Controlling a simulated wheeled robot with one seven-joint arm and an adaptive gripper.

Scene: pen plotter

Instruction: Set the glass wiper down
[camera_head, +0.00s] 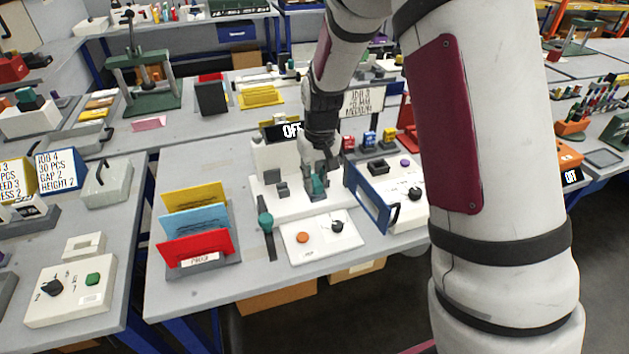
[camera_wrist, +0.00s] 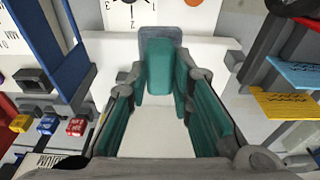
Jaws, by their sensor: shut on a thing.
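My gripper (camera_head: 320,160) is low over the white plotter bed (camera_head: 285,203) in the middle of the bench. Its teal-padded fingers (camera_wrist: 161,88) are closed on the glass wiper. The wiper's teal upright part (camera_wrist: 160,62) shows between the fingertips in the wrist view, with grey parts around its far end. In the head view the wiper (camera_head: 319,185) is a small teal shape under the gripper, partly hidden by the fingers. It is at or just above the white surface; I cannot tell whether it touches.
A white control panel (camera_head: 320,241) lies in front of the bed. A dark strip with a teal top (camera_head: 266,224) lies to its left. A blue-framed panel (camera_head: 367,196) stands close on the right. Red, blue and yellow cards (camera_head: 197,247) stand in a holder at left.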

